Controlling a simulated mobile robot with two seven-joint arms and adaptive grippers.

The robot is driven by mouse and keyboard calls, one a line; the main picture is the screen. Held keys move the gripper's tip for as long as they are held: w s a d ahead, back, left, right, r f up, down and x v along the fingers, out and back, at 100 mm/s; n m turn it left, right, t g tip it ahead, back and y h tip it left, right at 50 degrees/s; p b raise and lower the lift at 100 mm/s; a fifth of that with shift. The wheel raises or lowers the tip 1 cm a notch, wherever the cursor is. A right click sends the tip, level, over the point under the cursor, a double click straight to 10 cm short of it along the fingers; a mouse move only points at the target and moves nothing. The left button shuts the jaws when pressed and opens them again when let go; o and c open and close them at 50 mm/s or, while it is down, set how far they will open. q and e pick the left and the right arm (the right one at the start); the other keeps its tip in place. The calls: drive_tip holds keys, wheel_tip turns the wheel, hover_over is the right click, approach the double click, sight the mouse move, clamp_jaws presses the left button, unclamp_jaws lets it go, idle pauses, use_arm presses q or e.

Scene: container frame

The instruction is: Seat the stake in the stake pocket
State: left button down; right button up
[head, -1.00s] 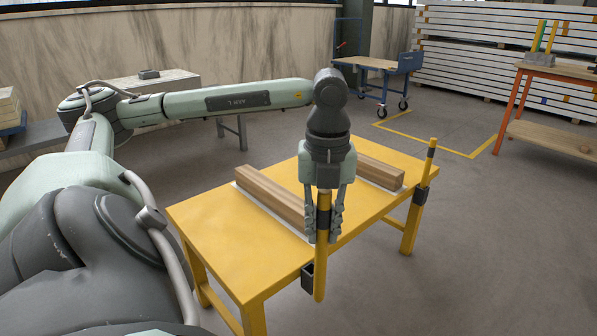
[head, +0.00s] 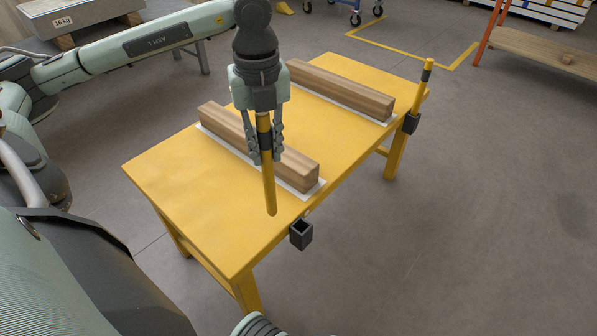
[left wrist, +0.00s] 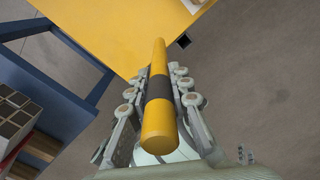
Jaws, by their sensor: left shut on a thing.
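My left gripper (head: 264,155) is shut on the stake (head: 269,195), a yellow rod with a black band. The stake hangs nearly upright, slightly tilted in the head view, its lower end free. The stake pocket (head: 301,235), a dark square open-topped socket, sits on the table's near edge. In the head view the stake's tip shows up and left of the pocket, apart from it, and the pocket's opening looks empty. In the left wrist view the stake (left wrist: 158,125) lies between the fingers, and the pocket (left wrist: 184,41) shows just right of its far end. My right gripper is out of view.
The yellow table (head: 200,195) carries two wooden beams, one near (head: 300,170) and one far (head: 340,88), on white strips. A second banded stake (head: 427,75) stands in another pocket (head: 411,123) at the right. The floor right of the table is clear.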

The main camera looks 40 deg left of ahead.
use_arm(q)
drive_tip(key=w+d+f, duration=0.3)
drive_tip(key=d+f, duration=0.2)
drive_tip(key=f, duration=0.4)
drive_tip(key=shift+w+d+b, duration=0.15)
drive_tip(key=shift+w+b, duration=0.15)
drive_tip(key=shift+b, duration=0.1)
drive_tip(key=c, duration=1.4)
unclamp_jaws()
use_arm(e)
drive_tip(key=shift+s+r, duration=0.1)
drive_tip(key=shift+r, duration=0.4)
use_arm(q)
wheel_tip(320, 180, up, 13)
drive_tip(key=p, duration=0.2)
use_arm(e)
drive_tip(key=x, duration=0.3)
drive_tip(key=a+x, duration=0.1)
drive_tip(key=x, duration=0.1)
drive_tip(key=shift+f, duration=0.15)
